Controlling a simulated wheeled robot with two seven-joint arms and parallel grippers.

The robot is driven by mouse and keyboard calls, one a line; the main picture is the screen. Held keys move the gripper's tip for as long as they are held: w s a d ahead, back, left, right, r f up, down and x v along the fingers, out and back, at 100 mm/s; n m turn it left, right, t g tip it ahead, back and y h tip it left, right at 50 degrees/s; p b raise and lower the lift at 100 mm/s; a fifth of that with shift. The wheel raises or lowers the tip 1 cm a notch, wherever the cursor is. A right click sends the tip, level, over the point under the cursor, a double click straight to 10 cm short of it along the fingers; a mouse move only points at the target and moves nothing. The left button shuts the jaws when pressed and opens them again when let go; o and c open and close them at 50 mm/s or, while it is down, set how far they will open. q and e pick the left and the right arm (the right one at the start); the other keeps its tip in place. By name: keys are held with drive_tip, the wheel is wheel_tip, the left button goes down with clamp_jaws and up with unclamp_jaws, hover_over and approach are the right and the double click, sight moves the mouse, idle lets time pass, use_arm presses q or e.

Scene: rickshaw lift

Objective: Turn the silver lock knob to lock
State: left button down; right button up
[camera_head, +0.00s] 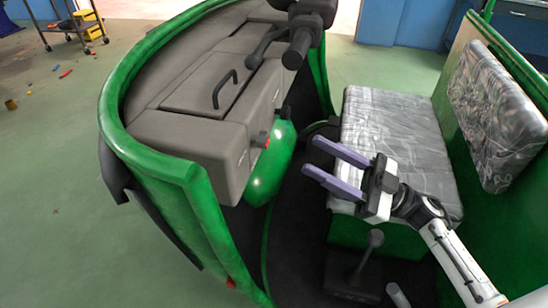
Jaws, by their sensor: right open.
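My right gripper (311,155) comes in from the lower right. Its two purple fingers are apart and empty, pointing left towards the dashboard (190,140) above the dark cab floor. A small knob-like part with a red patch (263,139) sticks out of the dashboard's right end, left of the fingertips and apart from them. I cannot tell whether it is the silver lock knob; no clearly silver knob shows. A black handle (224,89) sits on the dashboard's lid. My left gripper is out of view.
A green rounded body (268,165) lies below the dashboard's end. The handlebar (298,45) stands at the top. A grey padded seat (385,125) is behind my right gripper, and a black floor lever (373,245) stands below it. The green front shell (150,165) curves around the left.

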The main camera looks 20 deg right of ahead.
sight(268, 141)
drive_tip(key=w+a+r, duration=0.1)
drive_tip(key=a, duration=0.2)
drive_tip(key=w+a+r+n+g+p, duration=0.1)
drive_tip(key=a, duration=0.1)
drive_tip(key=w+a+r+g+y, duration=0.1)
drive_tip(key=a+r, duration=0.1)
drive_tip(key=a, duration=0.1)
drive_tip(key=shift+w+a+n, duration=0.25)
drive_tip(key=shift+a+n, duration=0.05)
drive_tip(key=shift+a, duration=0.05)
drive_tip(key=shift+f, duration=0.1)
drive_tip(key=c, duration=1)
